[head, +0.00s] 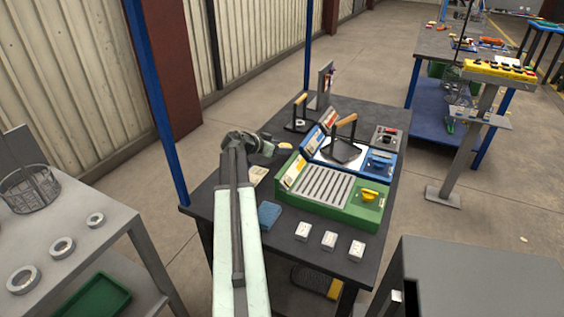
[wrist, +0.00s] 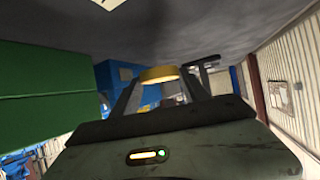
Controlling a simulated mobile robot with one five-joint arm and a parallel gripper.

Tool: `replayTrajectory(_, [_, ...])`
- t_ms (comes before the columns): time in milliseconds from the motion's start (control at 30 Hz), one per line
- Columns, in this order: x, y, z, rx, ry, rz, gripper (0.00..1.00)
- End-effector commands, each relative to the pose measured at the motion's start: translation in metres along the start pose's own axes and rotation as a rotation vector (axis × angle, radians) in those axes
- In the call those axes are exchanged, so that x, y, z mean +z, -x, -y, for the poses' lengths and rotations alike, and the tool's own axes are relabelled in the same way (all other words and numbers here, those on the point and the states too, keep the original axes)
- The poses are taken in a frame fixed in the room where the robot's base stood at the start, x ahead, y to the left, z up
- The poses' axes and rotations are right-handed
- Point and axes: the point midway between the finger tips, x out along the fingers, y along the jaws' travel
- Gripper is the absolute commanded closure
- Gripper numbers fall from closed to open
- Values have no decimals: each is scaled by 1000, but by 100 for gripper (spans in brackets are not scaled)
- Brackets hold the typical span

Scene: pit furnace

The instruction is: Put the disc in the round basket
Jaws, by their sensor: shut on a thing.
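My gripper (head: 268,147) is over the far left part of the dark table, with its jaws shut on a yellow-brown disc. In the wrist view the disc (wrist: 158,74) sits between the two fingertips (wrist: 160,92). In the head view a small tan piece (head: 285,145) shows just beyond the fingertips and looks like the same disc. Whether it touches the table cannot be told. The round basket (head: 30,190) is a grey wire basket on the grey table at the far left, well away from my gripper.
Several metal rings (head: 62,247) lie on the grey table (head: 98,190). The dark table (head: 235,205) holds a green device (head: 335,205), a blue device (head: 375,162), a blue block (head: 269,215) and white blocks (head: 303,231). A blue post (head: 160,110) rises at its left corner.

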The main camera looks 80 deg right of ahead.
Motion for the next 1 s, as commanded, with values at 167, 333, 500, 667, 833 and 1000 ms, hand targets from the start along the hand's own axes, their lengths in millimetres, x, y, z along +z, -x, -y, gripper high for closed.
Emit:
replayTrajectory(167, [15, -7, 1, -1, 1, -1, 100])
replayTrajectory(333, [35, -18, 1, -1, 1, -1, 100])
replayTrajectory(500, [31, -15, 1, -2, 1, -1, 100])
replayTrajectory(667, [35, -17, 2, -2, 2, -1, 100])
replayTrajectory(833, [34, -16, 2, -2, 1, 0, 25])
replayTrajectory(1000, [34, -16, 2, -3, 1, 0, 25])
